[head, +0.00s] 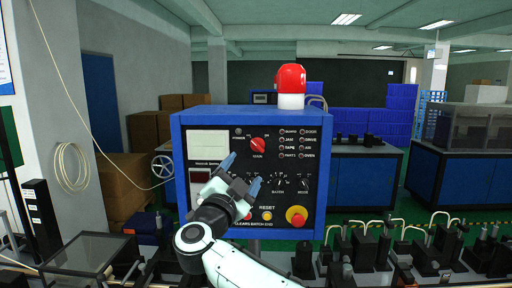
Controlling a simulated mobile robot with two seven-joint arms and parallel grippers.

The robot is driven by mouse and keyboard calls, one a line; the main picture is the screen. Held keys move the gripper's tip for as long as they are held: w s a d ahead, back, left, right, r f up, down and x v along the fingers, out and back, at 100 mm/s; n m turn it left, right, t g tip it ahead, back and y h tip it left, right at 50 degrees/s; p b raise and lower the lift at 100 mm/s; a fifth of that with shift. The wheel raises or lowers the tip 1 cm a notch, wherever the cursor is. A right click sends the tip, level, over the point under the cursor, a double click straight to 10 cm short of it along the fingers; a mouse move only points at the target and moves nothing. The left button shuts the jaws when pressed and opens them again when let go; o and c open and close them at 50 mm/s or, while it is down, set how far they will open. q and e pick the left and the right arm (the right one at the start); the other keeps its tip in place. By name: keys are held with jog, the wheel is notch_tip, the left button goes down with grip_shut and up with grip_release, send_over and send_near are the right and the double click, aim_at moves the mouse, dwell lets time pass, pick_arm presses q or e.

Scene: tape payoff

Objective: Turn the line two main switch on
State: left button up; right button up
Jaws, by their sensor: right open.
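A blue control box with a black panel (314,185) stands in front of me. A red rotary switch (257,145) sits on its upper middle, the likely main switch; its label is too small to read surely. Its handle looks slanted. My right gripper (241,173) is in front of the panel, just below and left of the red switch. Its blue-tipped fingers are spread with nothing between them. It covers part of the panel's middle and lower left. I cannot tell whether it touches the panel. My left gripper is not in view.
A red emergency-stop button (297,215) on yellow and a lit reset button (267,215) sit low on the panel. Small black selector knobs (303,182) lie right of the gripper. A red beacon (290,78) tops the box. Black machine parts (360,245) crowd the front right.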

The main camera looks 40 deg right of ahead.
aim_at(258, 146)
jog(key=p+x, duration=0.3)
jog(key=x, duration=0.7)
jog(key=shift+r, duration=0.1)
jog(key=shift+w+d, duration=0.4)
jog(key=shift+d, duration=0.05)
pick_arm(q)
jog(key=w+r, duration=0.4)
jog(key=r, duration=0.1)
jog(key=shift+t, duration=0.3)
pick_arm(e)
jog(key=shift+s, duration=0.1)
jog(key=c, duration=1)
